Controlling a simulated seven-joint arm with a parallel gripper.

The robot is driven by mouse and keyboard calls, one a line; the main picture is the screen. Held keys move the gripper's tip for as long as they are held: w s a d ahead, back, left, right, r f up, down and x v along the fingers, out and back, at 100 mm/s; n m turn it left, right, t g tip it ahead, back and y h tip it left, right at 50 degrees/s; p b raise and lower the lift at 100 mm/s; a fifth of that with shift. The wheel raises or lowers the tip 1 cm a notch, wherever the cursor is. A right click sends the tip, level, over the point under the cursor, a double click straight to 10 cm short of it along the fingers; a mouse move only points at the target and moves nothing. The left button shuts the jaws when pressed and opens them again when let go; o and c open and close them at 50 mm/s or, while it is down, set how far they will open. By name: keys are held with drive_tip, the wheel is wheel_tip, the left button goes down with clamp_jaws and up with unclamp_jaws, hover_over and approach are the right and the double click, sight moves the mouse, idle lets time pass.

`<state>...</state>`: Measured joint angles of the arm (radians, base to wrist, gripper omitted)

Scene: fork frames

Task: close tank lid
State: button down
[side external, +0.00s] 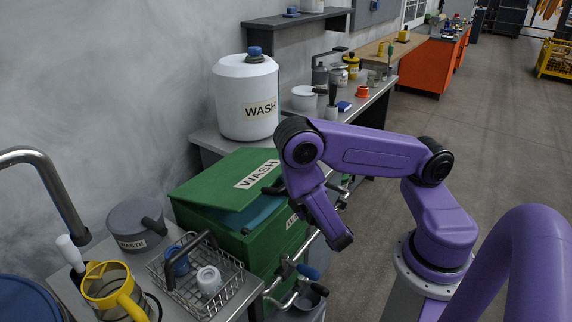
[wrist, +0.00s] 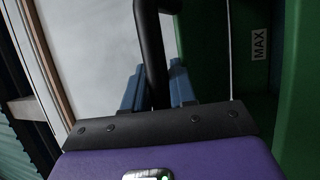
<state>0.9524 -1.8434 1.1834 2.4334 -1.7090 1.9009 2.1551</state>
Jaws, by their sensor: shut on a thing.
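The green tank (side external: 270,248) stands left of my arm in the side view. Its green lid (side external: 215,186), labelled WASH, is tilted up, leaving a gap at the right where a blue-teal interior (side external: 262,215) shows. In the wrist view, the blue fingers of my gripper (wrist: 155,88) are shut on a black bar handle (wrist: 152,35). A green wall with a MAX label (wrist: 259,44) shows to the right there. In the side view, my arm hides most of the gripper, and a dark handle part (side external: 271,188) shows at the lid's right edge.
A white WASH container (side external: 246,100) stands on the bench behind the tank. A wire basket (side external: 205,285) with blue and white pieces, a grey WASTE pot (side external: 136,226) and a yellow cup (side external: 108,287) stand in front. Pipes with a blue-handled valve (side external: 306,271) run beside the tank.

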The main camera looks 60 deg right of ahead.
wheel_tip(320, 180, down, 10)
drive_tip(key=s, duration=0.2)
drive_tip(key=shift+f, duration=0.15)
drive_tip(key=shift+s, duration=0.1)
idle(0.4)
drive_tip(key=c, duration=1)
unclamp_jaws()
drive_tip(key=shift+v, duration=3.75)
